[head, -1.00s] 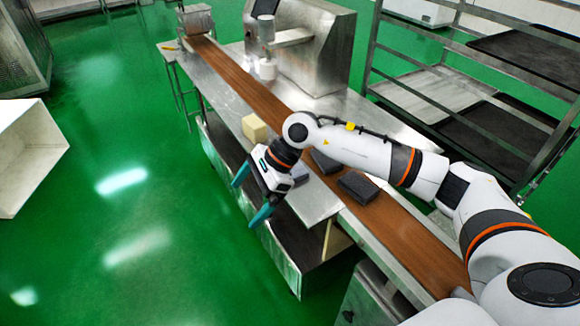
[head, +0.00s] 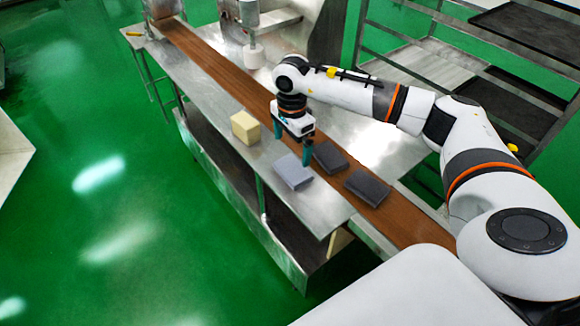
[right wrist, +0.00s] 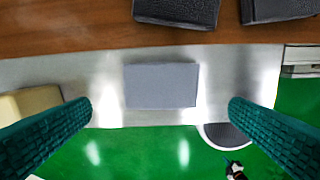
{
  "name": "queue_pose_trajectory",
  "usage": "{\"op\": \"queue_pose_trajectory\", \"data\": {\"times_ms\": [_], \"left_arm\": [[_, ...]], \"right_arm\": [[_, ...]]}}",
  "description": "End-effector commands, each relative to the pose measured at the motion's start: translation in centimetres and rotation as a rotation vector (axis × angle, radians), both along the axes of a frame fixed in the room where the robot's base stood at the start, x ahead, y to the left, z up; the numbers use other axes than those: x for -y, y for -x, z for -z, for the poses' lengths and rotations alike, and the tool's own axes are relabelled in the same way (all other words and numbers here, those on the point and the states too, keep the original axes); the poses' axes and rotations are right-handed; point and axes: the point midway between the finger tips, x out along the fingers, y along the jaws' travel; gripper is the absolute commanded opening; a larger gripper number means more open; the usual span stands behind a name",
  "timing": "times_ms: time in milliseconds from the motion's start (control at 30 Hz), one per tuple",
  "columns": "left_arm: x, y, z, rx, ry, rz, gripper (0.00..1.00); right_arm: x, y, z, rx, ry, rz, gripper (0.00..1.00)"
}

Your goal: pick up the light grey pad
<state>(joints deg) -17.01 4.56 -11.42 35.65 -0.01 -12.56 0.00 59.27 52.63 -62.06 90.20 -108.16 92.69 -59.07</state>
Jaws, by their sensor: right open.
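The light grey pad (head: 293,172) lies flat on the steel table top (head: 225,158), beside the brown conveyor belt. My right gripper (head: 293,146) points down, just behind and above the pad in the head view. Its teal fingers are open and empty. In the right wrist view the light grey pad (right wrist: 161,86) lies below and between the spread fingers (right wrist: 160,108), apart from both. My left gripper is not in view.
Two dark grey pads (head: 330,157) (head: 367,187) lie on the brown belt (head: 225,74) to the right. A pale yellow block (head: 245,127) stands on the table to the left of the light grey pad. A metal rack (head: 460,60) stands behind the belt.

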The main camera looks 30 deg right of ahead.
Motion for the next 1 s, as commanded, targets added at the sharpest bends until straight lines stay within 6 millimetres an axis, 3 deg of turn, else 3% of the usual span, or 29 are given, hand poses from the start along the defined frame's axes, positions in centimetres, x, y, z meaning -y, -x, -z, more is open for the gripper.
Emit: {"op": "queue_pose_trajectory", "data": {"times_ms": [100,200,367,633,900,1000], "left_arm": [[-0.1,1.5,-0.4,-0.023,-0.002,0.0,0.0],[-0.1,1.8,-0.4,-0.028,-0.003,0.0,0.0],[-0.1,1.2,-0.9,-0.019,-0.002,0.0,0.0],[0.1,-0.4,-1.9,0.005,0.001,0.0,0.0],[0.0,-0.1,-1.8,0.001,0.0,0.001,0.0],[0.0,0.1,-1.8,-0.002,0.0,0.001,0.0]], "right_arm": [[0.0,0.1,1.8,-0.003,-0.001,-0.001,1.0],[0.0,0.0,2.7,-0.001,-0.001,-0.001,1.0],[0.0,0.1,3.9,-0.003,-0.002,-0.001,1.0],[0.1,0.2,7.7,-0.002,-0.002,-0.001,1.0],[0.1,0.1,8.2,0.001,-0.002,-0.001,1.0],[0.2,0.1,8.1,0.001,-0.002,-0.001,0.87]]}}
